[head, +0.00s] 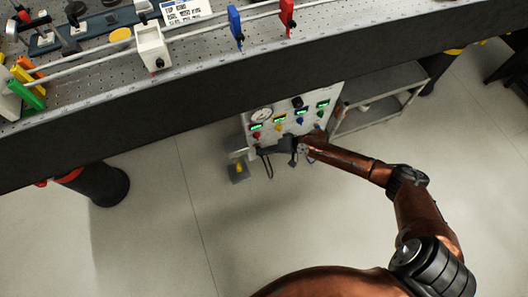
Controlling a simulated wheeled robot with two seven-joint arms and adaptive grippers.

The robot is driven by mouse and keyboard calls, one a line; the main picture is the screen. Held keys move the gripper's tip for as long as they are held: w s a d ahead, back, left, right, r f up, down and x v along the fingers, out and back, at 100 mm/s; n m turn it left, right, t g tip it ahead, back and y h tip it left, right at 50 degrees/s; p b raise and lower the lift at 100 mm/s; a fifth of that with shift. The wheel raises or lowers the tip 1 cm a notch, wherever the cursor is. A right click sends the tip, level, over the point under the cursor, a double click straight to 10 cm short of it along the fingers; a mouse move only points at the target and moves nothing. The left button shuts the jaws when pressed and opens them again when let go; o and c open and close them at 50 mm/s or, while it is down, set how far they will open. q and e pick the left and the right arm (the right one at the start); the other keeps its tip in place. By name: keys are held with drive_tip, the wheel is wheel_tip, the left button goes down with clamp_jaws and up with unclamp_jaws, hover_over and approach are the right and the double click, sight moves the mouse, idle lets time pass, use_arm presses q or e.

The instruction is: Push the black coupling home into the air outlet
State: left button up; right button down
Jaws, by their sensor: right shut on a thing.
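A pale service panel (285,112) stands below the bench edge, with a round gauge (262,115), small green displays and red, yellow and blue fittings. I cannot tell which fitting is the air outlet. My right gripper (288,147) is at the panel's lower edge, its arm coming in from the right. It is shut on a small dark thing, taken as the black coupling, which blends with the dark fingers. Whether the coupling touches the outlet is too small to tell. My left gripper is not in view.
The perforated optical bench (210,80) with a thick dark edge spans the top, carrying a white box (152,46) and coloured mounts. A dark cable loop hangs by the gripper. A grey shelf cart (385,80) stands right of the panel. The foreground floor is clear.

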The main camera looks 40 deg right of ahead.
drive_tip(key=shift+w, duration=0.2)
drive_tip(key=c, duration=1.7)
unclamp_jaws()
drive_tip(key=shift+c, duration=0.2)
drive_tip(key=shift+s, duration=0.1)
drive_tip(key=v, duration=1.2)
